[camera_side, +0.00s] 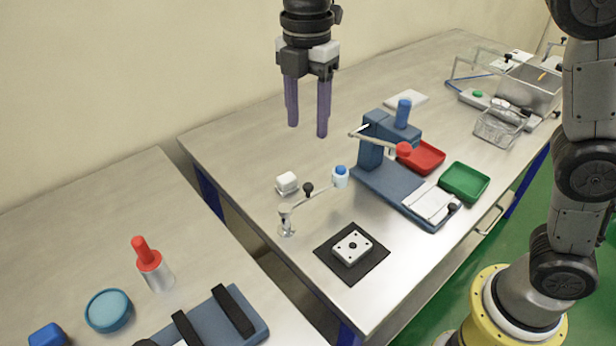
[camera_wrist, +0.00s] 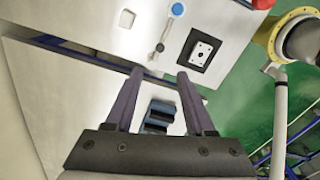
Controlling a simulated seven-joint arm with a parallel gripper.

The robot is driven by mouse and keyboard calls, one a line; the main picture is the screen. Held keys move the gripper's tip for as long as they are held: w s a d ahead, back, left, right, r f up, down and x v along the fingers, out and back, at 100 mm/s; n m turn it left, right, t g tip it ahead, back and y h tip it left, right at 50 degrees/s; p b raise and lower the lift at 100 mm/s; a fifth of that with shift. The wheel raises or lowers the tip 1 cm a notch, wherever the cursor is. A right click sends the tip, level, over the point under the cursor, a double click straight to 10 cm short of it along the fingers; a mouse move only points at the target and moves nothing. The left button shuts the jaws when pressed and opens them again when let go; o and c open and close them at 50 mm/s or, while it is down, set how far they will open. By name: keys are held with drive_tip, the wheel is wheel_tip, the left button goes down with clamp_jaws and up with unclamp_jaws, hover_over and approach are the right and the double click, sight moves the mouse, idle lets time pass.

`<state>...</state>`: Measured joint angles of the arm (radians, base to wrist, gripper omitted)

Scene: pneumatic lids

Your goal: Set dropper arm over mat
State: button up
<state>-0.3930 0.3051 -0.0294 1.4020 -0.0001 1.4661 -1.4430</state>
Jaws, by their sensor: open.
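The dropper arm (camera_side: 313,197) is a thin metal swing arm on a small silver post (camera_side: 286,222), with a black knob (camera_side: 308,189) partway along and a white dropper with a blue top (camera_side: 340,177) at its far end. It points up and right, away from the mat. The black mat (camera_side: 326,255) lies on the table in front, with a white plate (camera_side: 351,247) on it. The mat also shows in the wrist view (camera_wrist: 187,57), and so does the blue dropper top (camera_wrist: 177,9). My gripper (camera_side: 307,131) is open and empty, high above the table behind the dropper arm.
A small white block (camera_side: 287,183) sits close behind the post. A blue press-like fixture (camera_side: 373,152), a red tray (camera_side: 424,157) and a green tray (camera_side: 465,181) stand to the right. A second table (camera_side: 90,230) at left holds a red-handled tool (camera_side: 147,255). A gap separates the tables.

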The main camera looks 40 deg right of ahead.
sight(308, 185)
wheel_tip(308, 185, down, 13)
drive_tip(key=shift+f, duration=0.2)
idle(0.3)
clamp_jaws()
drive_tip(key=shift+r, duration=0.1)
idle(1.3)
